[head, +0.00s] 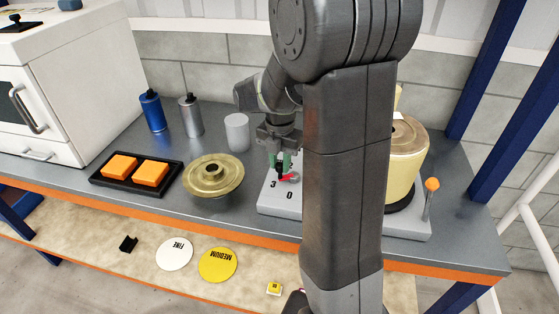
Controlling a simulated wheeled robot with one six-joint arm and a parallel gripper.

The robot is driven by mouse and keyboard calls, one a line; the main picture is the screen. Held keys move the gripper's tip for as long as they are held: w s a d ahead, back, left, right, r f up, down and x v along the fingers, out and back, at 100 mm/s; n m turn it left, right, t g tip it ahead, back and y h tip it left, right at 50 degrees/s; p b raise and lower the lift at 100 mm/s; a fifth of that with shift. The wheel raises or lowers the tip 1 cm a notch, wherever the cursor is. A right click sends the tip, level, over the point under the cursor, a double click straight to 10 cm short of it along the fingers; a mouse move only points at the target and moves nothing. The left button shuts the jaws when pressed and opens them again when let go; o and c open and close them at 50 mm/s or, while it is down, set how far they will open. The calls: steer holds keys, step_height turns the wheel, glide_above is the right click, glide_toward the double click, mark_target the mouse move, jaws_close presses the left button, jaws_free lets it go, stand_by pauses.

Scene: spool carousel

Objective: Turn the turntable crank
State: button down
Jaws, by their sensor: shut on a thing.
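My gripper (279,161) reaches down with green fingertips over a pale grey plate (266,201) marked 3 and 0. It is shut on the small dark handle of the crank (282,175), mostly hidden between the fingertips. A red pointer (289,179) shows just beside the fingertips. The turntable is mostly hidden behind my arm. At the right, a cream drum (404,165) with a brown top stands on a dark round base, and an orange-knobbed lever (432,185) stands beside it.
A brass flanged spool (213,176) sits left of the plate. Further left are a black tray (103,183) with orange blocks, a blue bottle (152,112), a silver bottle (190,117) and a white cup (237,133). A white cabinet (85,85) stands at the far left.

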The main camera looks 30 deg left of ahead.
stand_by(0.3)
steer(key=c, duration=1.2)
jaws_free()
steer(key=shift+w, duration=0.1)
step_height(320, 180, up, 14)
steer(key=shift+f, duration=0.2)
step_height(320, 180, down, 14)
steer(key=shift+r, duration=0.1)
steer(key=shift+r, duration=0.15)
